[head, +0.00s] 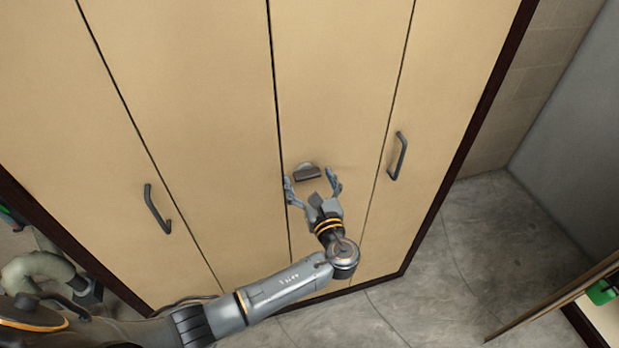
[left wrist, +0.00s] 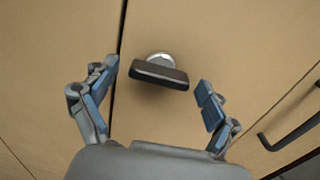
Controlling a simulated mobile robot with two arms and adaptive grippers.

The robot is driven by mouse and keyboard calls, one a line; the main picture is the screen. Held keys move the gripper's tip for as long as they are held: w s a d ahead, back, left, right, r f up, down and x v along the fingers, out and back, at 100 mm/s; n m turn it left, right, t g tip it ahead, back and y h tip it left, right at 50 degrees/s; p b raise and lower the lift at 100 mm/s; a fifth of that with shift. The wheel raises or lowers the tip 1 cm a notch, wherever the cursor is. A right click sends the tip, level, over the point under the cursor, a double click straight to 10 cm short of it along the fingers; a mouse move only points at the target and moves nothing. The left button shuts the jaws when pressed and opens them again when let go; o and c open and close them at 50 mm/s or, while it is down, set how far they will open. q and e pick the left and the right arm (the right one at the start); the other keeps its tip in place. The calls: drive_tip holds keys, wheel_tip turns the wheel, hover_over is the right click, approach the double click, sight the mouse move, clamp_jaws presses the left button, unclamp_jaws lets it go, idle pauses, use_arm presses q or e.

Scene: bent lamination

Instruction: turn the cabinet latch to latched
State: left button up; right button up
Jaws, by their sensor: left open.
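The cabinet latch (head: 307,173) is a dark handle on a round silver base, on the tan cabinet door just right of a dark vertical seam. In the left wrist view the latch handle (left wrist: 160,75) lies nearly crosswise, tilted slightly down to the right, with the silver base behind its upper edge. My left gripper (head: 312,184) is open in front of the door. In the left wrist view its fingers (left wrist: 155,90) are spread to either side of the latch, apart from it, with the handle between and just beyond them. My right gripper is not in view.
The tan cabinet (head: 190,60) has several tall door panels. A dark bar handle (head: 398,156) is to the right of the latch and another (head: 156,209) to the left. Grey tiled floor (head: 450,270) is open at the lower right. A wooden-edged piece (head: 560,297) stands at far right.

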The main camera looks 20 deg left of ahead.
use_arm(q)
drive_tip(key=shift+c, duration=0.4)
drive_tip(key=c, duration=1.1)
drive_tip(key=shift+n+b, duration=7.65)
drive_tip(key=shift+n, duration=1.35)
